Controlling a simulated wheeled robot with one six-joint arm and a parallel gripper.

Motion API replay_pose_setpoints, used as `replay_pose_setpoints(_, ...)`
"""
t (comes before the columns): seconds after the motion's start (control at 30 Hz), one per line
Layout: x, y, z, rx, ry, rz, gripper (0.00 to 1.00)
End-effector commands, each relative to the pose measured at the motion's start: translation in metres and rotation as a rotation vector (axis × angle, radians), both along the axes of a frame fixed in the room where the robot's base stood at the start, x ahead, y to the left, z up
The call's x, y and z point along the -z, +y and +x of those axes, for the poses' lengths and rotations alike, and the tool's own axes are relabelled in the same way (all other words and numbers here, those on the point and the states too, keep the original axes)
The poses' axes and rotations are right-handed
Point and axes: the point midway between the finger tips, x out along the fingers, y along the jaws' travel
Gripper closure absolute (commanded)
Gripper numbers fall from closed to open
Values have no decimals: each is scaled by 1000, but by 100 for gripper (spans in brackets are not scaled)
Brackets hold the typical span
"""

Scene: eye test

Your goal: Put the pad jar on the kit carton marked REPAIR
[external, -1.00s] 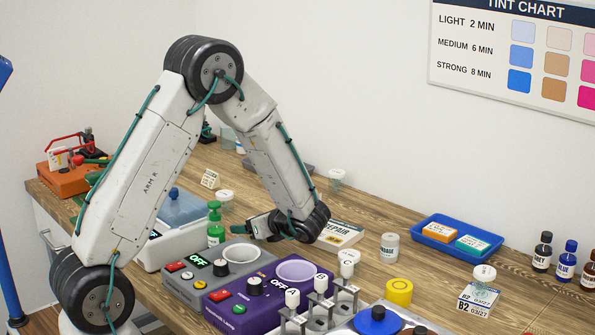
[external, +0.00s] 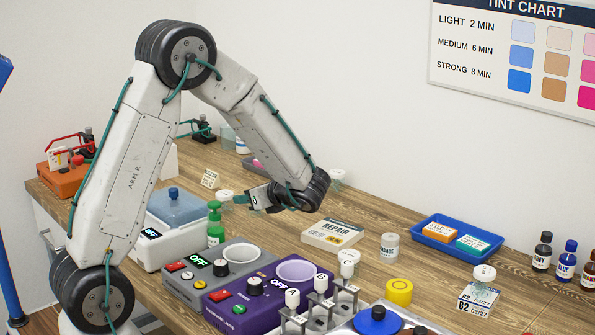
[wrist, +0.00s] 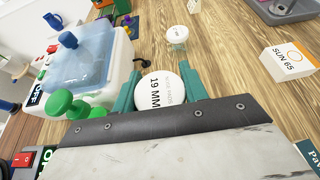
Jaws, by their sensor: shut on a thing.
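A jar with a round white lid (wrist: 156,90) reading "19 MM", under a smaller line I cannot read surely, is between my gripper's teal fingers (wrist: 158,98). In the external view my gripper (external: 244,198) points left, shut on this white-lidded jar (external: 226,195). The fingers hide part of its body; I cannot tell whether it is clear of the table. The flat pale carton marked REPAIR (external: 333,235) lies on the table, right of and nearer the camera than my gripper. Its top looks bare.
A green pump bottle (external: 215,225) and a blue-lidded box (external: 178,208) stand close by. A small card (external: 210,178) stands behind the held jar. A labelled jar (external: 390,247) stands right of the carton. Lamp units (external: 240,280) are in front.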

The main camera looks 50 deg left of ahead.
Motion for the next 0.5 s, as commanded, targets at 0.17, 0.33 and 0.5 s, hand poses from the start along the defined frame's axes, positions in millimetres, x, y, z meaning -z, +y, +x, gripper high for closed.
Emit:
replay_pose_setpoints(0.17, -24, -14, 4, 29, -3, 0, 79)
replay_pose_setpoints(0.33, -25, -66, 2, 167, 12, 9, 79)
replay_pose_setpoints(0.5, -15, -110, -7, 322, 17, 13, 79)
